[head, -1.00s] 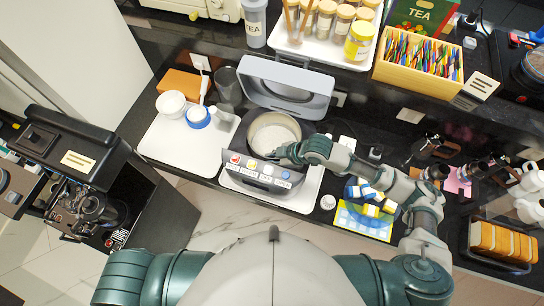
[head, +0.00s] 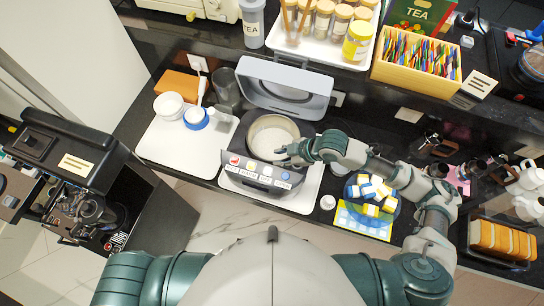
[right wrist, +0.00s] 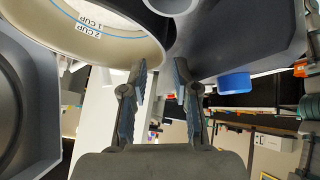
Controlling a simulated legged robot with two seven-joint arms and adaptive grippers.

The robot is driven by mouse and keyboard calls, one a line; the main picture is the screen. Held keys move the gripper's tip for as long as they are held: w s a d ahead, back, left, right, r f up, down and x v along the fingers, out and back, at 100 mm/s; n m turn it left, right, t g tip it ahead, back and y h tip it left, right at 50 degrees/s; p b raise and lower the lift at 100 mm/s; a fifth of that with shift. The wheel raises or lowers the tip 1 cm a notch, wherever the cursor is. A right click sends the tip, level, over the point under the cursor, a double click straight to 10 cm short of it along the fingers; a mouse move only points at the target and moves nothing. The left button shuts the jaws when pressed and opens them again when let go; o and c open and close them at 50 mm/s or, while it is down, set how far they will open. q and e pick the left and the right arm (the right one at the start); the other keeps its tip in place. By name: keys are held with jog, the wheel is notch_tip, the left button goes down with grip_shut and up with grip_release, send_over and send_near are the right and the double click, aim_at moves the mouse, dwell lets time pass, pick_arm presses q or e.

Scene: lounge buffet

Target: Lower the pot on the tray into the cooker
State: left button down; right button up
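The pot (head: 257,130), pale-rimmed with white contents, sits inside the cooker opening and looks level. Whether it is fully seated I cannot tell. In the right wrist view the pot (right wrist: 115,40) shows "1 CUP" and "2 CUP" marks. My right gripper (head: 281,156) is at the pot's front right edge. In the right wrist view its fingers (right wrist: 160,75) are apart with nothing between them, close to the pot's rim. My left gripper is out of view.
A blue plate with yellow and white blocks (head: 373,190) lies to the right. A coffee machine (head: 70,150) stands at far left.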

jog(key=v, duration=0.6)
jog(key=shift+s+d, duration=0.25)
jog(key=shift+d, duration=0.05)
jog(key=shift+w+r, duration=0.15)
jog(key=shift+w, duration=0.05)
jog(key=shift+a, duration=0.1)
